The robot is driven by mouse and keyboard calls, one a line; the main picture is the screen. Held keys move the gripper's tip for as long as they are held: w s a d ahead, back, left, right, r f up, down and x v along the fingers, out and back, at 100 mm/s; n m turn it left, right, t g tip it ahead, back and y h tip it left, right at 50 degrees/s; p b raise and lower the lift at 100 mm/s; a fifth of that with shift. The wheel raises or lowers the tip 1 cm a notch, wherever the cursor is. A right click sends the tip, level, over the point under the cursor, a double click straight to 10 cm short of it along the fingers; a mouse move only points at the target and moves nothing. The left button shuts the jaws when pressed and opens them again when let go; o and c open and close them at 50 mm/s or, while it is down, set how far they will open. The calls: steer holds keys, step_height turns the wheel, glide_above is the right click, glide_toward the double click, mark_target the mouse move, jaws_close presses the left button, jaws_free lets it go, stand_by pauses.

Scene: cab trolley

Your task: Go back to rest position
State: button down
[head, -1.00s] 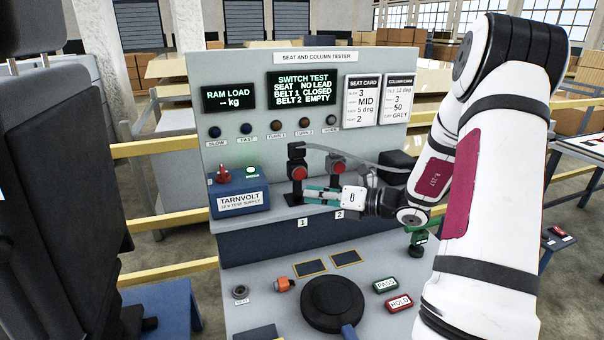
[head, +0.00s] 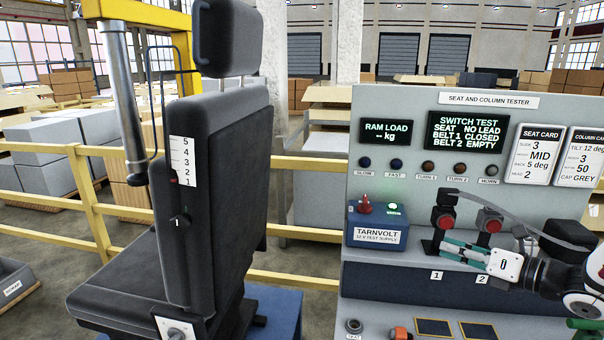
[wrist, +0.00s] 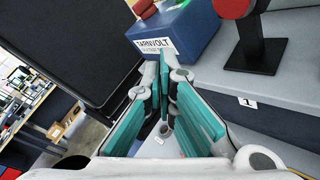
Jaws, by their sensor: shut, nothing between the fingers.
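My gripper (head: 446,250) is shut and empty, its teal fingers pointing left in front of the tester panel, low by the buckle stand marked 1 (head: 437,245). In the wrist view the fingertips (wrist: 165,62) meet with nothing between them. Stand 1 holds a black buckle with a red button (head: 445,222). A similar buckle with a red button (head: 489,226) stands at mark 2, behind my gripper. Whether the fingers touch stand 1 cannot be told in the head view; in the wrist view they are apart from its post (wrist: 257,50).
The tester panel (head: 400,110) reads BELT 1 CLOSED, BELT 2 EMPTY. The blue TARNVOLT supply (head: 376,236) stands left of the buckles. A black seat (head: 215,190) on a blue base stands further left. A yellow railing (head: 300,280) runs behind. A cable arches over my gripper.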

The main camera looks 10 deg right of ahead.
steer(key=s+a+r+n+g, duration=0.3)
steer(key=s+a+n+g, duration=0.25)
steer(key=a+n, duration=0.4)
steer(key=s+a+r+n+g, duration=0.35)
steer(key=s+a+n, duration=0.35)
steer(key=a, duration=0.4)
steer(key=s+d+r+n+h, duration=0.1)
steer(key=s+r+n+h, duration=0.2)
steer(key=s+n+h, duration=0.6)
steer(key=s+n, duration=0.5)
steer(key=n, duration=0.5)
steer(key=shift+d+r+n, duration=0.15)
steer(key=shift+r+n, duration=0.2)
steer(key=shift+s+d, duration=0.1)
